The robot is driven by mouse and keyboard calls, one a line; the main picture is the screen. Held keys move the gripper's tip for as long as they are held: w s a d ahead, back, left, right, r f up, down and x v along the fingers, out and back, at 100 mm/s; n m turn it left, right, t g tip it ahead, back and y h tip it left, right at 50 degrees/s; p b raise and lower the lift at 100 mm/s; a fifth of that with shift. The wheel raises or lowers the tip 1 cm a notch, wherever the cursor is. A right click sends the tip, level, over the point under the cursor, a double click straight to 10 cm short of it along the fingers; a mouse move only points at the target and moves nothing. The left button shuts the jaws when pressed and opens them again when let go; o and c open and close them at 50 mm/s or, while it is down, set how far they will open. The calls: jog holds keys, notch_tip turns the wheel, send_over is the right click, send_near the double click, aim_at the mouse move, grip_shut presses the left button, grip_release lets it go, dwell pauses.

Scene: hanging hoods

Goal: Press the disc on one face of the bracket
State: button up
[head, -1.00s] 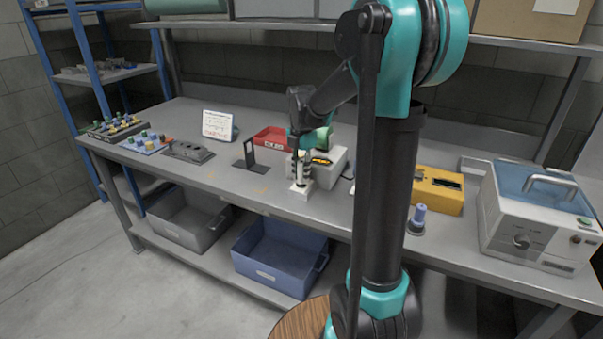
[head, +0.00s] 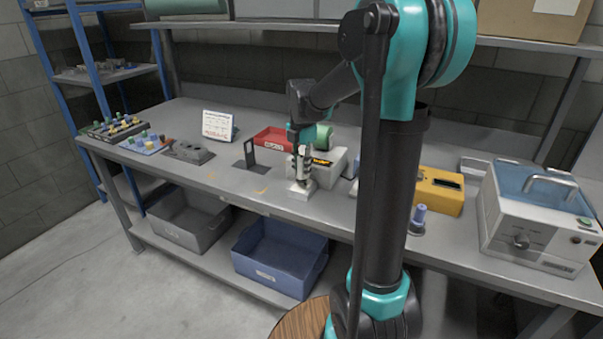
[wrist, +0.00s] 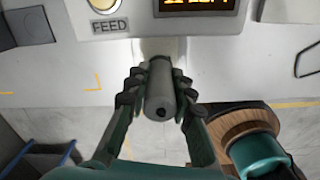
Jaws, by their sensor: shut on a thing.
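The dark bracket (head: 249,154) stands upright on the bench as a frame with an opening, on a flat plate. Its disc is too small to make out. My gripper (head: 303,172) is to the right of the bracket, apart from it, above a small white block (head: 301,192). In the wrist view my gripper (wrist: 160,100) has its fingers on both sides of a grey cylinder (wrist: 160,85) with a dark hole in its end, and is shut on it. The cylinder's far end and whether it still sits in the block are hidden.
A light grey box with a display (wrist: 200,6) and FEED label is right behind my gripper. A red bin (head: 272,140) lies behind the bracket. A yellow box (head: 440,190) is to the right. Bare bench lies between bracket and white block.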

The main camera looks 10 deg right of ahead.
aim_at(301, 157)
jog(key=shift+r, duration=2.5)
